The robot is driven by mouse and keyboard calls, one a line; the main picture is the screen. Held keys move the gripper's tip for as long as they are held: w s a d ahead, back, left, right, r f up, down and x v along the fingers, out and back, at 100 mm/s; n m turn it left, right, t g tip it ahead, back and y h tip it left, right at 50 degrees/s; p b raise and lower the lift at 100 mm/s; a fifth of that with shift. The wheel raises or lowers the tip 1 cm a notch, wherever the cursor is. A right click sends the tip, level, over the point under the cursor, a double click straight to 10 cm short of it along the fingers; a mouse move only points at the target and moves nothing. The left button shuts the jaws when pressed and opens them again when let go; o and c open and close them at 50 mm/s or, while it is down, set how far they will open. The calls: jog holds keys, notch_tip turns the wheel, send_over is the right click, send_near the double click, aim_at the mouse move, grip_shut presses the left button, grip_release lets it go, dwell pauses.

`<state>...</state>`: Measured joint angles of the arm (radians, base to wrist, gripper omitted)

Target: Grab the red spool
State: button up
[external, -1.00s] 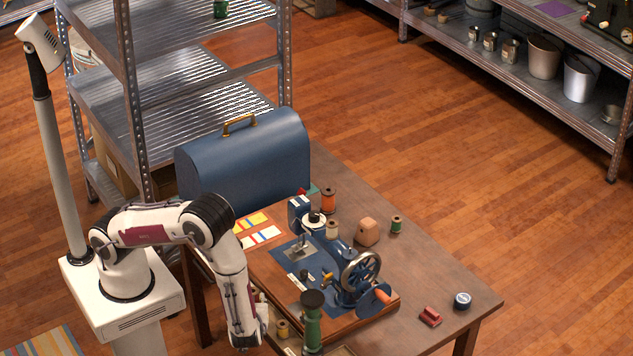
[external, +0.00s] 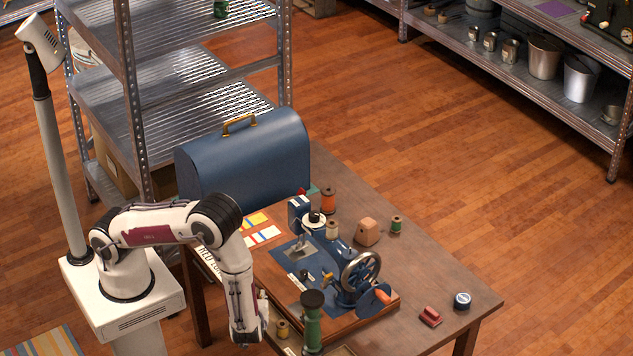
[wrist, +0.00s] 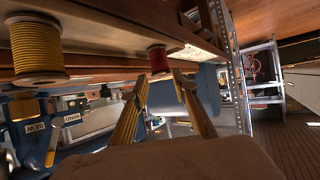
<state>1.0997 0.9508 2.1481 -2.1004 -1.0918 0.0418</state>
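The red spool (wrist: 157,59) shows in the wrist view, just beyond the fingertips and near a wooden edge. My gripper (wrist: 160,80) is open, with its two yellow fingers apart. The spool appears in line with the gap, and no contact is visible. In the external view my gripper's end is low at the near left side of the table, and its fingers are hard to make out. I cannot pick out the red spool there.
A yellow spool (wrist: 38,45) is large at the wrist view's upper left. A sewing machine (external: 362,272) and a green spool-like post (external: 312,325) stand right of my arm. A blue case (external: 245,160) stands behind.

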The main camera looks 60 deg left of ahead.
jog(key=shift+x, duration=2.45)
jog(key=shift+s, duration=0.1)
jog(key=shift+c, duration=0.4)
jog(key=c, duration=0.4)
